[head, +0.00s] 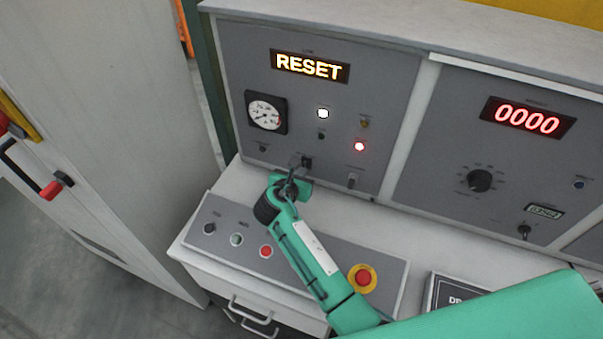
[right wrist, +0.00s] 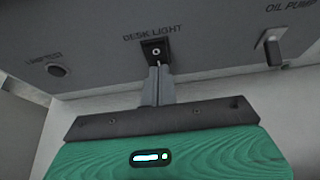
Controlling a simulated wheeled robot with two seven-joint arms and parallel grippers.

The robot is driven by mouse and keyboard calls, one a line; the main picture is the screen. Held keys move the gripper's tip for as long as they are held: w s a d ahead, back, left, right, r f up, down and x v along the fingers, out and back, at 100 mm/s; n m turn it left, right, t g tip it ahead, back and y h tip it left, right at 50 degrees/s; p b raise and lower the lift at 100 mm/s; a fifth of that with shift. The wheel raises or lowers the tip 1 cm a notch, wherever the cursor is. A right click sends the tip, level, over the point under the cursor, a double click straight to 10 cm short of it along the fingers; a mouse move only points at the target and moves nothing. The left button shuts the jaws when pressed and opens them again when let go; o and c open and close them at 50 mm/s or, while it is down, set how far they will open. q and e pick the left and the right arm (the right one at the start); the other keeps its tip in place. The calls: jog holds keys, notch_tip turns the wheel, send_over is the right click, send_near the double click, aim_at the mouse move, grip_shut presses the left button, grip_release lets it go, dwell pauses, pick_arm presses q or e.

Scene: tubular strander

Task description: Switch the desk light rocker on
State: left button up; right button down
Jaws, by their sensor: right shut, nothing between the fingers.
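The desk light rocker (right wrist: 155,50) is a small black switch with a pale round mark, under the label DESK LIGHT in the right wrist view. In the head view it is a dark spot (head: 307,161) low on the grey panel, partly hidden by my gripper. My right gripper (head: 296,163) is shut and empty, its fingertips (right wrist: 157,70) just below the rocker's lower edge. I cannot tell whether they touch it, or which way the rocker is tipped. My left gripper is not in view.
The OIL PUMP switch (right wrist: 274,50) is right of the rocker, and a small round button (right wrist: 55,69) is left. Below my right arm is a sloped button panel with a red button (head: 266,252) and a red-and-yellow emergency stop (head: 362,278). A RESET display (head: 310,67) glows above.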

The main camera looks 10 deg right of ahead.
jog(key=shift+w+d+f+t+h+b, duration=0.15)
jog(key=shift+w+f+t+h+b, duration=0.05)
jog(key=shift+f+t+h+b, duration=0.1)
jog(key=shift+r, duration=0.15)
jog(key=shift+r+p, duration=0.9)
jog(key=shift+p, duration=0.25)
jog(key=shift+r, duration=0.1)
